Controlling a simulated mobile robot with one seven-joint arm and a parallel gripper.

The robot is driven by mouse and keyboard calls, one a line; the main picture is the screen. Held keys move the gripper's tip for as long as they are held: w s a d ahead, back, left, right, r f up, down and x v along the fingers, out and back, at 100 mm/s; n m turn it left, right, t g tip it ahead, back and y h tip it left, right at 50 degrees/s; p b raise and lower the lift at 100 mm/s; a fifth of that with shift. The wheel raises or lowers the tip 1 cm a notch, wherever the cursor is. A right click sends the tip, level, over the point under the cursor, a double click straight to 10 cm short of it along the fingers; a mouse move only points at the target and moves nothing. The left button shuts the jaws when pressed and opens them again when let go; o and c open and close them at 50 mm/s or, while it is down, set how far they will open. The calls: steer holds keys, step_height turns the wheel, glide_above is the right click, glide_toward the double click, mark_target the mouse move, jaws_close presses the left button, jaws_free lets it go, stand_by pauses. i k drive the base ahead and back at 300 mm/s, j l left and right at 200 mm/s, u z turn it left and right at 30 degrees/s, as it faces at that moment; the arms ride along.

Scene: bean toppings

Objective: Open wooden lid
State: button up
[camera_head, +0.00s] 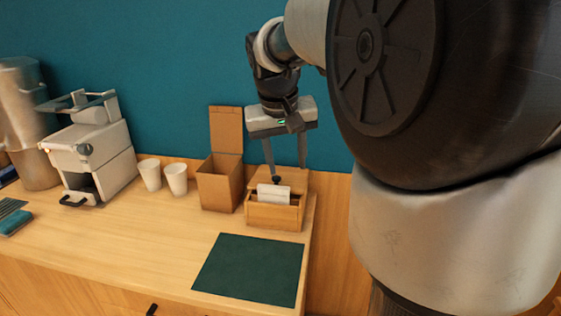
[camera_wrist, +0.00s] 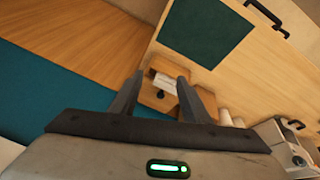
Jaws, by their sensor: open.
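A small wooden box (camera_head: 275,216) stands near the right end of the counter. Its wooden lid (camera_head: 293,179) has a dark round knob (camera_head: 277,180) and lies at the box's back part. A white card (camera_head: 273,194) shows in the box's front opening. My gripper (camera_head: 286,166) points down over the lid, its two fingers apart and empty. In the wrist view, the knob (camera_wrist: 160,94), the lid (camera_wrist: 150,98) and the card (camera_wrist: 165,83) show between my open fingers (camera_wrist: 161,77). I cannot tell the exact height of the fingertips above the knob.
A taller brown box (camera_head: 217,187) with its flap upright stands just left of the wooden box. Two white cups (camera_head: 176,179) and a white machine (camera_head: 94,155) are farther left. A dark green mat (camera_head: 249,268) lies in front. The teal wall is behind.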

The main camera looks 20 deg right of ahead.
mark_target(296, 178)
steer(key=l+u, duration=0.4)
steer(key=k+l+u, duration=0.15)
steer(key=l+u, duration=0.3)
